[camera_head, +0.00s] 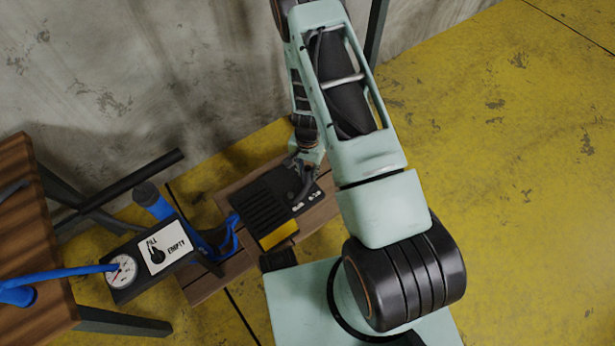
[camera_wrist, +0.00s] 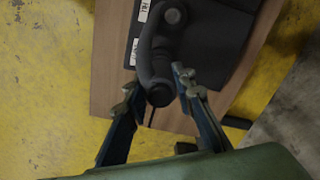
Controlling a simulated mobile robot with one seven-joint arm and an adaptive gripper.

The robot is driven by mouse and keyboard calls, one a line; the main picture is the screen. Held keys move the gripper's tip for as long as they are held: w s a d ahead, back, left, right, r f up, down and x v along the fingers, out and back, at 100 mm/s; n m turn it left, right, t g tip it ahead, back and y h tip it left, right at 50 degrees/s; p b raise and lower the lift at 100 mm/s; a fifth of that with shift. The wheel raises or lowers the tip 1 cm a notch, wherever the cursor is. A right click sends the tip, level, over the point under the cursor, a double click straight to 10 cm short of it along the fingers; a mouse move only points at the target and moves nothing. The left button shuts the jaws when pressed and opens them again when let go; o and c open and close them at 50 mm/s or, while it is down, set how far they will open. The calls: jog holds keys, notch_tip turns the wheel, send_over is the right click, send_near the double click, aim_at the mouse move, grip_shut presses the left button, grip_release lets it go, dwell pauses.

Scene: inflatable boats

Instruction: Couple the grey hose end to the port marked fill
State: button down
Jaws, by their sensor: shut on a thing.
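The dark grey hose (camera_wrist: 152,65) curves over a black box (camera_wrist: 215,35) in the wrist view. My gripper (camera_wrist: 156,88) has a finger on each side of the hose's near end and is shut on it. The hose's other end reaches up beside a round dark fitting (camera_wrist: 173,15); I cannot tell whether they are joined. A white label reading FILL (camera_wrist: 144,10) is beside this fitting. A second label (camera_wrist: 134,52) is too blurred to read. In the head view, the ribbed black box (camera_head: 268,207) sits below my gripper, with small white labels (camera_head: 298,208) on its right side.
The box rests on a wooden board (camera_head: 205,285) on the yellow floor. To its left are a panel marked FILL and EMPTY (camera_head: 167,242), a gauge (camera_head: 121,271) and blue hoses (camera_head: 60,273). A wooden table (camera_head: 30,220) stands left. The right floor is clear.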

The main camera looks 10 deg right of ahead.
jog(key=shift+r+p, duration=0.3)
jog(key=shift+r, duration=0.5)
notch_tip(320, 180, up, 5)
jog(key=p, duration=0.3)
jog(key=shift+p, duration=0.3)
